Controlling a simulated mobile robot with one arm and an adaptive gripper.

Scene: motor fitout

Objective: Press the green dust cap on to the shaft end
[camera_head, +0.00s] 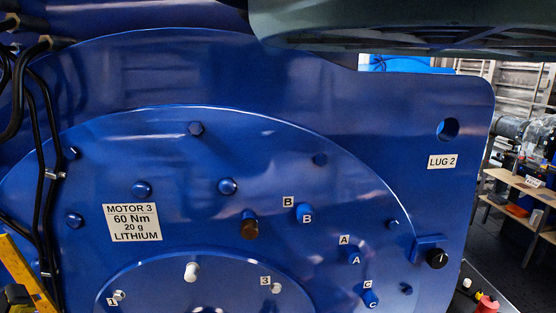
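No green dust cap shows in this view. A blue motor plate (330,95) fills most of the picture, with a smaller round plate (150,275) low on its face. A pale, short stub (191,271) sticks out near the top of that round plate. I cannot tell whether it is the shaft end. The bottom of the round plate is cut off by the picture's lower edge. My gripper is not in view.
Bolts and fittings labelled A, B and C stand out from the plate, with a brown-ended fitting (249,229) and a black knob (437,258). Black hoses (43,150) run down the left. A grey-green rounded body overhangs top right. Shelves (520,185) stand behind.

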